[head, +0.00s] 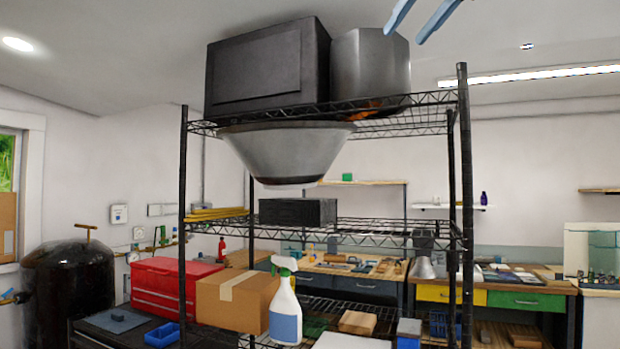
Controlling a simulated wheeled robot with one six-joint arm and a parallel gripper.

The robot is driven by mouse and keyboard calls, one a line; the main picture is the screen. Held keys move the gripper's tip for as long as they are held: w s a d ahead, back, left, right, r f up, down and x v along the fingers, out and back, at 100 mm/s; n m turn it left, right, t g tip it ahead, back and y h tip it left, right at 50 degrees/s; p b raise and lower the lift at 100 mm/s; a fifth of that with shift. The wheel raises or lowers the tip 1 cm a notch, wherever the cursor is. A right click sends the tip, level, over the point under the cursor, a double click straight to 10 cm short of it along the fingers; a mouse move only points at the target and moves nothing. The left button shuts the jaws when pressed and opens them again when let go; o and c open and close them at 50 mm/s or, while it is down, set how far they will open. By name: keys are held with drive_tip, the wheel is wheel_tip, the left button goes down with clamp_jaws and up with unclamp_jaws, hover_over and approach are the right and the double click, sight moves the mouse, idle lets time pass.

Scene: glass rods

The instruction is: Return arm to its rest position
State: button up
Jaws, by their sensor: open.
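My gripper (404,37) shows at the top right edge of the head view as two light blue fingers pointing down and to the left. The fingers stand apart with nothing between them, so it is open and empty. The rest of the arm is out of view.
A black wire rack (463,180) fills the middle. It holds a dark box (265,68), a yellow bundle (215,213), a cardboard box (238,300) and a spray bottle (285,310). A large grey funnel shape (285,150) hangs under its top shelf. Workbenches stand behind.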

drive_tip(key=w+d+f+n+g+h, duration=0.1)
drive_tip(key=w+f+n, duration=0.25)
drive_tip(key=f, duration=0.65)
drive_tip(key=w+d+f+n+g+h, duration=0.15)
drive_tip(key=w+f, duration=0.35)
drive_tip(key=f, duration=0.5)
wheel_tip(320, 180, down, 22)
drive_tip(key=n+g, duration=0.2)
drive_tip(key=n, duration=0.6)
drive_tip(key=s+a+f+n+g+h, duration=0.1)
drive_tip(key=s+f+n, duration=0.3)
drive_tip(key=f, duration=0.7)
drive_tip(key=s+a+f+n+g+h, duration=0.15)
drive_tip(key=s+f+n, duration=0.35)
drive_tip(key=f, duration=0.6)
drive_tip(key=s+a+f+n+g, duration=0.1)
drive_tip(key=s+f+n+g, duration=0.2)
drive_tip(key=s+f+n, duration=0.9)
drive_tip(key=s+f+m+g+b, duration=0.1)
drive_tip(key=s+f+m+b, duration=0.1)
drive_tip(key=f+b, duration=0.7)
wheel_tip(320, 180, down, 5)
drive_tip(key=shift+s+f, duration=0.15)
drive_tip(key=shift+s, duration=0.35)
drive_tip(key=shift+a, duration=0.1)
